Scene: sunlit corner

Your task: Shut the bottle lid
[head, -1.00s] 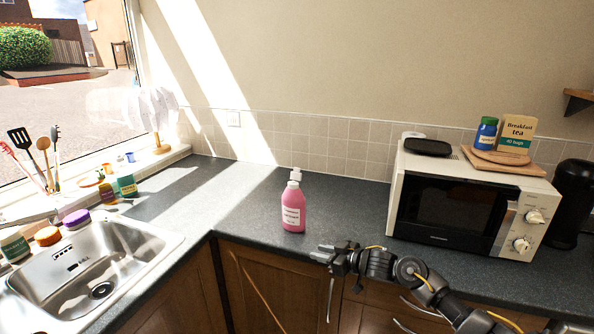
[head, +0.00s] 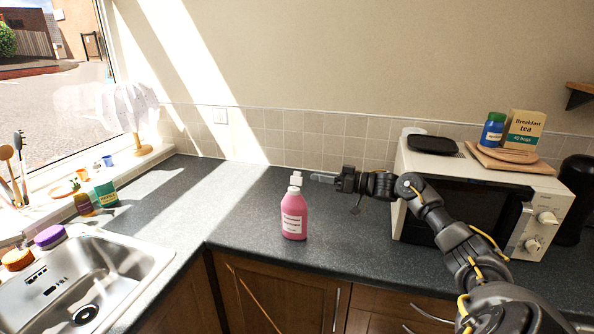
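A pink bottle (head: 294,215) with a pale label stands upright on the dark counter, left of the microwave. Its white lid (head: 296,179) is on top, with an upper piece standing up above the neck; how far it is open is too small to tell. My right gripper (head: 322,178) is just right of the lid at about its height, fingers pointing left at it. A small gap seems to lie between fingertips and lid. The fingers show as one slim grey shape, so I cannot tell whether they are parted. My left gripper is out of view.
A white microwave (head: 545,215) stands behind my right arm, with a black tray (head: 432,145), a board and a tea box (head: 523,130) on top. A steel sink (head: 110,262) is at left. The counter left of the bottle is clear.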

